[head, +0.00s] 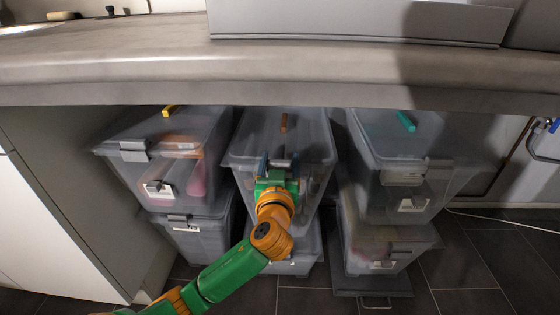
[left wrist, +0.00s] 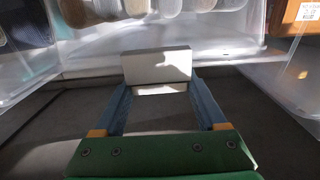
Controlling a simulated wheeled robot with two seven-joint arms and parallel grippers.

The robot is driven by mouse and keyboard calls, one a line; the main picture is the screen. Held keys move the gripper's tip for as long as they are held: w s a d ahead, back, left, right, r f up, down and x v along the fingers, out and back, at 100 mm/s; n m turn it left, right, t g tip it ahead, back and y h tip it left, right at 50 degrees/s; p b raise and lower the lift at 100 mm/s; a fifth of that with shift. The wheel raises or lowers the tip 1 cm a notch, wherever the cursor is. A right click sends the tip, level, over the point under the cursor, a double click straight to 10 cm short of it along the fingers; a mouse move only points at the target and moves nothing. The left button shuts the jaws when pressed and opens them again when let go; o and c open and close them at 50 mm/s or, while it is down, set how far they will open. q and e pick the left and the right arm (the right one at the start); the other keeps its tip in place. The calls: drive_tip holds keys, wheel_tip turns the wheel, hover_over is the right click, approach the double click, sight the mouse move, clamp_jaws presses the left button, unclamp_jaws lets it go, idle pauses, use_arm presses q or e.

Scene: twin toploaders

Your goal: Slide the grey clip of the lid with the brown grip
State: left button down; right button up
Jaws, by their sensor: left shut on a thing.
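The lid with the brown grip (head: 284,123) lies on the upper clear bin (head: 318,158) of the middle stack under the counter. My left gripper (head: 279,166) is at the front edge of this lid. Its fingers are shut on the grey clip (left wrist: 157,65), one on each side, as the left wrist view shows. In the head view the gripper and its wrist hide much of the bin's front, and only a little of the clip shows. My right gripper is in neither view.
A bin with a yellow grip (head: 168,111) stands to the left and one with a teal grip (head: 406,121) to the right, each on another bin. The counter edge (head: 300,90) overhangs them. Dark tiled floor (head: 470,260) is clear at the front right.

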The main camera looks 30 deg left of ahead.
sight(279, 165)
use_arm(q)
drive_tip(key=shift+x, duration=0.8)
drive_tip(key=shift+w+a, duration=0.1)
drive_tip(key=shift+w, duration=0.05)
unclamp_jaws()
drive_tip(key=p+v, duration=0.1)
drive_tip(key=v, duration=0.6)
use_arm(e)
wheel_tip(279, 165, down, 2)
